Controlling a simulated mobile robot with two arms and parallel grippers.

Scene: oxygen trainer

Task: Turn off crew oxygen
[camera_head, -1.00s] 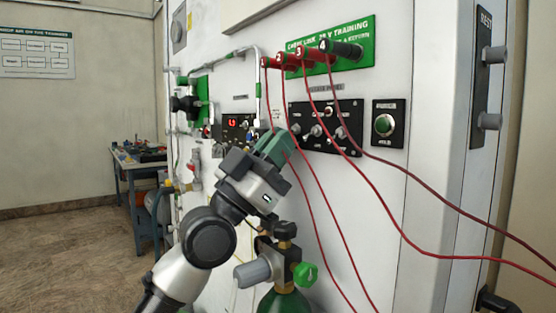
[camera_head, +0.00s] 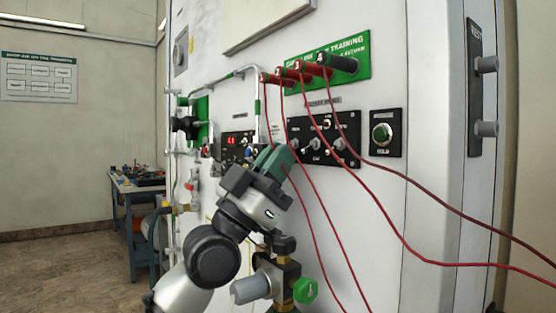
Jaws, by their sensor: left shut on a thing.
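My left gripper (camera_head: 278,158) reaches up from the lower left. Its green-padded fingers are shut against the white training panel (camera_head: 385,215), just left of the black switch panel (camera_head: 333,160). What the fingers hold is hidden behind them. The switch panel carries several small knobs and toggles, with the leftmost knob (camera_head: 295,143) close beside the fingertips. Left of the fingers is a small black panel (camera_head: 238,139) with a red lit display. Its lower right part is partly hidden by the gripper. My right gripper is not in view. The labels are too small to read surely.
Red cables (camera_head: 390,225) hang from plugs in the green board (camera_head: 350,60) and cross the panel. A round green button (camera_head: 382,132) is at right. A workbench (camera_head: 137,185) stands at left.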

